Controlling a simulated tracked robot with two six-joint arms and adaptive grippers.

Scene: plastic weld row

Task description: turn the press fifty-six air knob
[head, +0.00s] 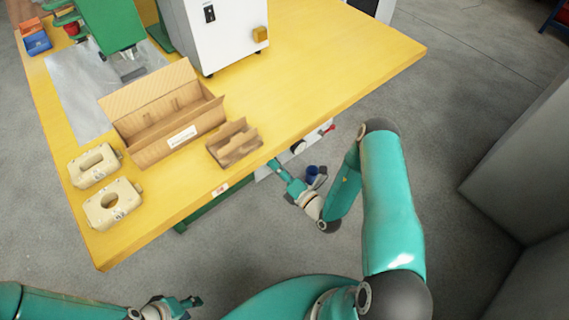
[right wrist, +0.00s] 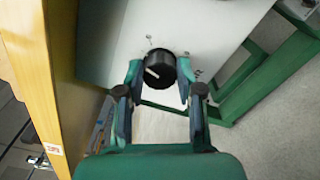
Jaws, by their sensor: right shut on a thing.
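The air knob (right wrist: 162,68) is round and black with a white pointer line, on a pale panel. In the right wrist view the pointer lies toward the left of its face. My right gripper (right wrist: 160,76) is shut on the knob, one finger at each side. In the head view my right arm reaches past the table's front edge to the pale panel (head: 270,170), where the gripper shows small. My left gripper (head: 194,302) is at the bottom left of the head view, away from the table; its jaw opening is too small to make out.
The yellow table (head: 340,70) carries an open cardboard box (head: 155,150), a smaller box (head: 221,156), two cream parts (head: 110,203) and a white machine (head: 205,40). A red lever (head: 327,129) shows below the edge. Green frame bars (right wrist: 250,85) stand right of the panel.

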